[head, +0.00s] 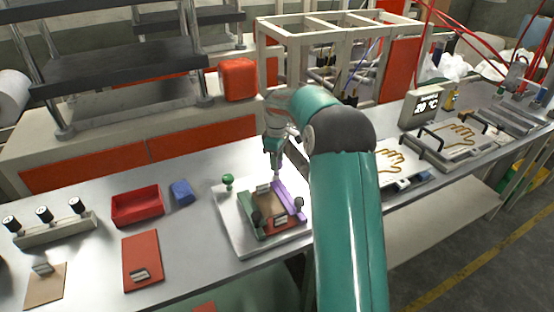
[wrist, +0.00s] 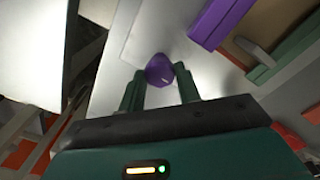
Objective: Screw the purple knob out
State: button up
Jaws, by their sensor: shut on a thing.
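The purple knob (wrist: 159,70) shows in the wrist view between the two green fingertips of my gripper (wrist: 159,82), which is shut on it. In the head view my gripper (head: 275,172) points down at the back right part of a white plate (head: 236,232), beside the purple bar (head: 287,200). The knob is hidden by my gripper in the head view. I cannot tell how far the knob is screwed in. The purple bar also shows in the wrist view (wrist: 222,20), apart from the knob.
A green knob (head: 228,181) stands on the plate's back left part. A red tray (head: 137,207), a blue block (head: 182,192) and a red board (head: 142,262) lie to the left. A display box (head: 420,108) stands at the right.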

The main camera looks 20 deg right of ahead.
jog(key=shift+n, duration=0.8)
jog(key=o, duration=1)
notch_tip(320, 180, up, 14)
jog(key=shift+f, duration=0.1)
